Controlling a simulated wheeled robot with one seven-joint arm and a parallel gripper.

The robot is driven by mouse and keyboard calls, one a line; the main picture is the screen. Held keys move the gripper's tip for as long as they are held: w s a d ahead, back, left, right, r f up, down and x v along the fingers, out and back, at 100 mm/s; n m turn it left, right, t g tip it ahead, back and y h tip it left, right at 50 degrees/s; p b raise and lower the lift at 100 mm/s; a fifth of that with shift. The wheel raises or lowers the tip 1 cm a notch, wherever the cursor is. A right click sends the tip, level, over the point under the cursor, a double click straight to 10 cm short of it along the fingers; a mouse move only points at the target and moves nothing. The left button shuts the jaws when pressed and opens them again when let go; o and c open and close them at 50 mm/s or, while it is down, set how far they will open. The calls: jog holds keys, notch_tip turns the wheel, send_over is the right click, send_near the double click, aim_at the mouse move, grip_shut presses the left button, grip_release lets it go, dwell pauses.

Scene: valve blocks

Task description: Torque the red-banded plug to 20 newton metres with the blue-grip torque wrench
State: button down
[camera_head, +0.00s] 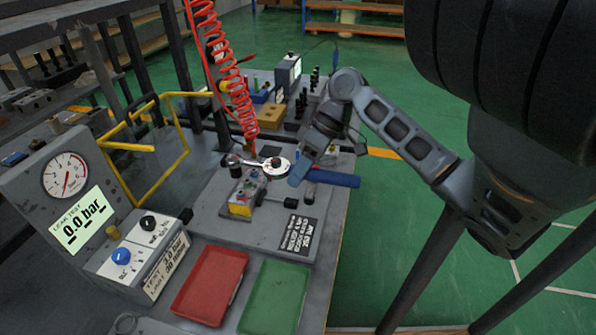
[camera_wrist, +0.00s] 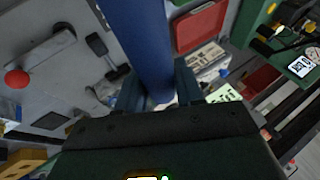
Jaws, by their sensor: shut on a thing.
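The torque wrench's blue grip (camera_head: 333,178) is held level over the bench, right of the valve block (camera_head: 241,203). My gripper (camera_head: 299,172) is shut around the grip. In the wrist view the blue grip (camera_wrist: 140,40) runs down between the two fingers, hiding part of what lies behind. A chrome tool with a round head (camera_head: 275,165) shows just left of my gripper; I cannot tell whether it joins the blue grip. The block has a yellow front and small fittings on top. I cannot make out the red-banded plug clearly.
A red tray (camera_head: 211,285) and a green tray (camera_head: 273,298) lie at the bench front. The leak-test box (camera_head: 65,190) reads 0.0 bar at left. A coiled red hose (camera_head: 237,90) hangs behind the block. A dark label plate (camera_head: 298,233) lies right of the block.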

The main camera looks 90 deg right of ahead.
jog(key=shift+f+b, duration=0.5)
jog(key=shift+f, duration=3.15)
jog(key=shift+a, duration=0.1)
dwell(0.4)
jog(key=shift+w+a+m+h+p, duration=0.15)
jog(key=shift+a+m+h+p, duration=0.15)
jog(key=shift+a+m+p, duration=0.2)
jog(key=shift+w+a+m+t, duration=0.3)
jog(key=shift+a+m, duration=0.1)
jog(key=shift+a, duration=0.25)
jog(key=shift+h, duration=0.3)
jog(key=shift+w+a+m+h, duration=0.2)
jog(key=shift+w+a+m, duration=0.05)
jog(key=shift+a+m, duration=0.25)
jog(key=shift+w+a+m+h, duration=0.25)
jog(key=shift+a+m, duration=0.15)
jog(key=shift+a, duration=0.2)
jog(key=shift+w+a, duration=0.1)
jog(key=shift+a, duration=0.05)
